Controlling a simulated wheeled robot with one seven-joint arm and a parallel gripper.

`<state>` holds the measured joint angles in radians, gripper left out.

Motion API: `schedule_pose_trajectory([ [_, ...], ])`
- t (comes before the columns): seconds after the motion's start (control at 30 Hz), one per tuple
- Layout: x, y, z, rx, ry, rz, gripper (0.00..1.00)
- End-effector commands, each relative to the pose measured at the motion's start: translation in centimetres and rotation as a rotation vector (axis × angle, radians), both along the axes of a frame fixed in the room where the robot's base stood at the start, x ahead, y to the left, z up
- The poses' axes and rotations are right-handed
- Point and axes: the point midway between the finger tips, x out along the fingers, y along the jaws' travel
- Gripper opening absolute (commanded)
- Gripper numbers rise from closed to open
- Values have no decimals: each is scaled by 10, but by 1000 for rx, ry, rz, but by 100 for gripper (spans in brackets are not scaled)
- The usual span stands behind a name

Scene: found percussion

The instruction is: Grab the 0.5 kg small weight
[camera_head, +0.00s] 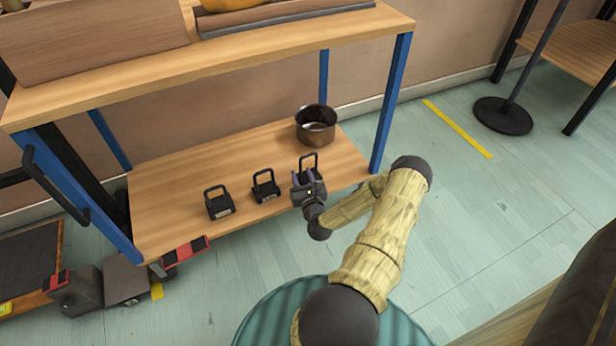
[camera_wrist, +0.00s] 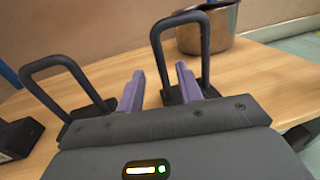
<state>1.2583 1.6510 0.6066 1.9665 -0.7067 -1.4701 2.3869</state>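Three black weights with loop handles stand in a row on the lower wooden shelf: a left one (camera_head: 220,206), a middle one (camera_head: 265,188) and a right one (camera_head: 308,159). No mass label is readable, so I cannot tell which is 0.5 kg. My gripper (camera_head: 304,178) is at the right weight and hides most of its body. In the wrist view my gripper (camera_wrist: 160,70) is open, with two purple fingers apart. The near leg of the right weight's handle (camera_wrist: 157,55) shows between them, apparently beyond the tips. The middle weight's handle (camera_wrist: 60,62) is left of the fingers.
A metal pot (camera_head: 316,128) stands behind the right weight, at the back of the shelf. Blue posts (camera_head: 392,100) and the upper shelf (camera_head: 240,50) frame the space. The left weight (camera_wrist: 15,138) shows at the wrist view's left edge. The shelf's left back is clear.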

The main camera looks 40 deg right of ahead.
Motion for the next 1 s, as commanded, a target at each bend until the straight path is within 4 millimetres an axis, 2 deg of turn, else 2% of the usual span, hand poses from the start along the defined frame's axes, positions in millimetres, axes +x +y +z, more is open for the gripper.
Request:
schedule_pose_trajectory([
  [0.37, 4, -2, 0, -2, -1, 1, 36],
  [0.73, 41, -20, 4, -4, -2, 2, 36],
  [1.0, 47, -23, 8, 0, -1, 0, 36],
])
